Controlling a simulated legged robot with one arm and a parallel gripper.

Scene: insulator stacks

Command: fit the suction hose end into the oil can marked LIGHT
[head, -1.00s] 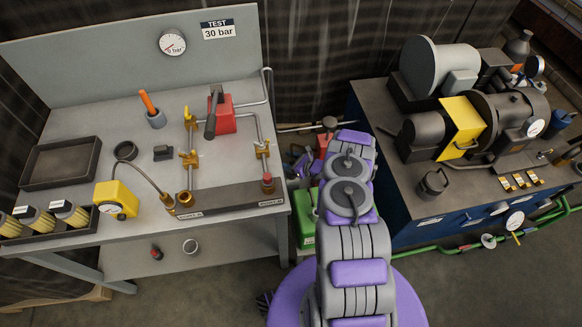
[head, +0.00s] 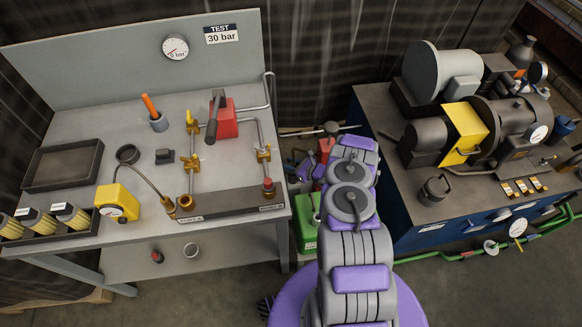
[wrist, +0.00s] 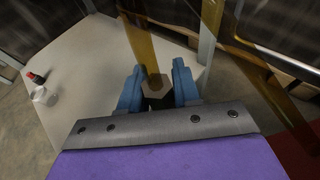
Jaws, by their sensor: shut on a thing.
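In the wrist view, my gripper (wrist: 157,76) has its two blue fingers closed around the suction hose end (wrist: 155,88), a pale hexagonal piece with a dark part below it. A translucent amber hose (wrist: 140,42) runs up from it, and another amber length crosses the right side. In the head view, a green can (head: 307,238) stands on the floor between the benches, beside my arm. A red can (head: 326,150) is behind it, partly hidden by my arm. Any marking on the cans is too small to read. My gripper is mostly hidden in the head view.
The left bench (head: 95,235) carries pipes, valves and a yellow gauge box (head: 118,203). Its lower shelf (head: 225,262) holds a small cup and a red-capped item. The right bench (head: 400,235) carries machinery. Green pipe (head: 470,254) runs low along its front.

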